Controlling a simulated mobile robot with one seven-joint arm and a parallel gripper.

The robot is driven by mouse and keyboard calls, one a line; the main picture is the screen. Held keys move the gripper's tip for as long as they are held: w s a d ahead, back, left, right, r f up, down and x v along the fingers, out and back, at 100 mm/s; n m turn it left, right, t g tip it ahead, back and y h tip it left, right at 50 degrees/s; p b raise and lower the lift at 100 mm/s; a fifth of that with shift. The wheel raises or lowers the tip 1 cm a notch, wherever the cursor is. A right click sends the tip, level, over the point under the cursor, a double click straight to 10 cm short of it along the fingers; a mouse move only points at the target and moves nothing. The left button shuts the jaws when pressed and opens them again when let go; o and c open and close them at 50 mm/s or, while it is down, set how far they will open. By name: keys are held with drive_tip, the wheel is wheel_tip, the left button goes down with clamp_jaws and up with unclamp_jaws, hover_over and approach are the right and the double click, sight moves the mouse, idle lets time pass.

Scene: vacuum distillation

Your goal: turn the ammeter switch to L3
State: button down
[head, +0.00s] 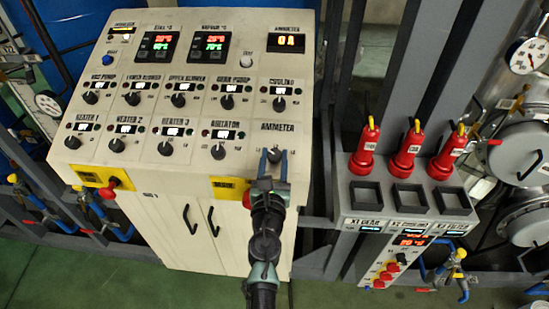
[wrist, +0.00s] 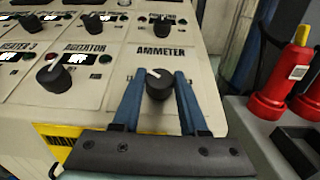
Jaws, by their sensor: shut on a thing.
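The ammeter switch is a round black knob (wrist: 158,86) below the printed word AMMETER on the sloped cream panel. Its white pointer mark is turned up and to the left in the wrist view. The knob also shows in the head view (head: 274,156), at the panel's lower right. My gripper (wrist: 158,82) has its two blue fingers on either side of the knob, shut on it; it also shows in the head view (head: 272,163). Position labels around the knob cannot be read. The ammeter display (head: 287,42) at the top right of the panel reads 0A.
Other black knobs, such as the agitator knob (head: 218,151), sit in rows to the left. A red button on a yellow plate (head: 224,188) is just left of my gripper. Red bottles (head: 409,148) stand on a grey rack to the right. The panel above the ammeter label is close to the cooling knob (head: 279,103).

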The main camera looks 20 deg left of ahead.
drive_tip(key=m+h, duration=0.1)
drive_tip(key=h, duration=0.1)
drive_tip(key=m+h+b, duration=0.1)
drive_tip(key=m, duration=0.1)
drive_tip(key=a+m+h, duration=0.1)
drive_tip(key=m+h, duration=0.1)
drive_tip(key=shift+t+h+b, duration=0.3)
drive_tip(key=shift+b, duration=0.1)
drive_tip(key=m+g+h+b, duration=0.1)
drive_tip(key=m+h+b, duration=0.1)
drive_tip(key=m+h, duration=0.2)
drive_tip(key=shift+a+f+m+h+b, duration=0.1)
drive_tip(key=shift+m+h+b, duration=0.2)
drive_tip(key=shift+h+b, duration=0.15)
drive_tip(key=m+g+h+b, duration=0.3)
drive_tip(key=m+h+b, duration=0.1)
drive_tip(key=shift+w+a, duration=0.1)
drive_tip(key=shift+a, duration=0.05)
drive_tip(key=m+g+h+b, duration=0.1)
drive_tip(key=m+g+b, duration=0.2)
drive_tip(key=b, duration=0.2)
drive_tip(key=shift+h, duration=0.35)
drive_tip(key=shift+r+m+g+h+b, duration=0.25)
drive_tip(key=shift+m+g+h+b, duration=0.05)
drive_tip(key=shift+m, duration=0.1)
drive_tip(key=shift+c, duration=2.2)
unclamp_jaws()
drive_tip(key=shift+w, duration=0.1)
